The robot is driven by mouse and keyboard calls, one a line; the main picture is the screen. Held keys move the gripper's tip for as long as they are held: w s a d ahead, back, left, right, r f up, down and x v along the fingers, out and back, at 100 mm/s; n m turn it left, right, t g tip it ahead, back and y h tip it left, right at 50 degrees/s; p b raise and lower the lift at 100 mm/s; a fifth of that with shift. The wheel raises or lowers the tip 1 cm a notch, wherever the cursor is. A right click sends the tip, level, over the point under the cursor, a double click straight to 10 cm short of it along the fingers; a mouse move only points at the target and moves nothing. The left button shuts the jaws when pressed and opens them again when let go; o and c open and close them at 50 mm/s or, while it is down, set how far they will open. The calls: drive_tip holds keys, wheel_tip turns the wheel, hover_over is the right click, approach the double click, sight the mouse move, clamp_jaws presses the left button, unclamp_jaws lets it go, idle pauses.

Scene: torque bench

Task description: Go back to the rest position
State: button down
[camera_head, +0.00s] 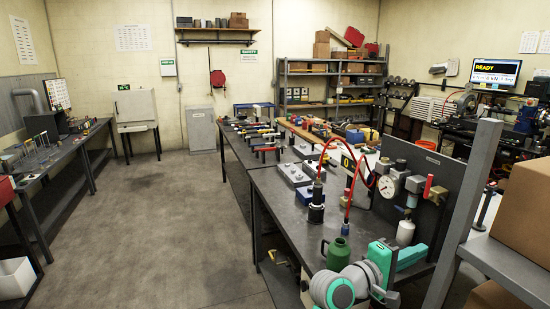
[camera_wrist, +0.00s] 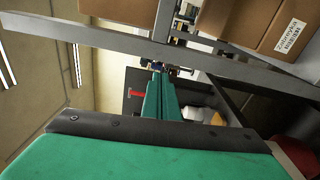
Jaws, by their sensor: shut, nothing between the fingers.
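My arm (camera_head: 345,286), teal and white, is folded low at the front edge of the near bench in the head view. My gripper (camera_wrist: 164,73) shows in the wrist view as long teal fingers, shut and empty. It points towards the panel and the shelf post, apart from the boxes. In the head view the fingertips cannot be made out clearly.
A grey shelf post (camera_head: 462,215) and a cardboard box (camera_head: 525,205) stand close at right. The floor (camera_head: 185,230) at left is clear.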

drive_tip(key=s+a+f+n+t+y, duration=0.1)
drive_tip(key=a+f+t+y, duration=0.3)
drive_tip(key=f, duration=0.6)
drive_tip(key=s+a+f+n+t+y, duration=0.1)
drive_tip(key=a+f+n, duration=0.1)
drive_tip(key=a+f, duration=0.6)
drive_tip(key=s+a+f+t+y, duration=0.1)
drive_tip(key=s+a+f+y, duration=0.2)
drive_tip(key=s+a+f, duration=0.3)
drive_tip(key=s+a+f+t+y, duration=0.15)
drive_tip(key=s+a+f, duration=0.25)
drive_tip(key=f, duration=0.4)
drive_tip(key=s+a+f+m+y, duration=0.2)
drive_tip(key=s+a, duration=0.2)
drive_tip(key=s, duration=0.4)
drive_tip(key=s+a+f+m+y, duration=0.1)
drive_tip(key=s+a+f+y, duration=0.2)
drive_tip(key=s, duration=0.4)
drive_tip(key=s+a+r+m+y, duration=0.1)
drive_tip(key=s+a+r+m, duration=0.1)
drive_tip(key=s, duration=0.6)
drive_tip(key=s+a+r+m+y, duration=0.1)
drive_tip(key=s+a+r+m, duration=0.2)
drive_tip(key=s, duration=0.5)
drive_tip(key=shift+s+a+r+m, duration=0.2)
drive_tip(key=shift+r+m, duration=0.1)
drive_tip(key=shift+r, duration=0.55)
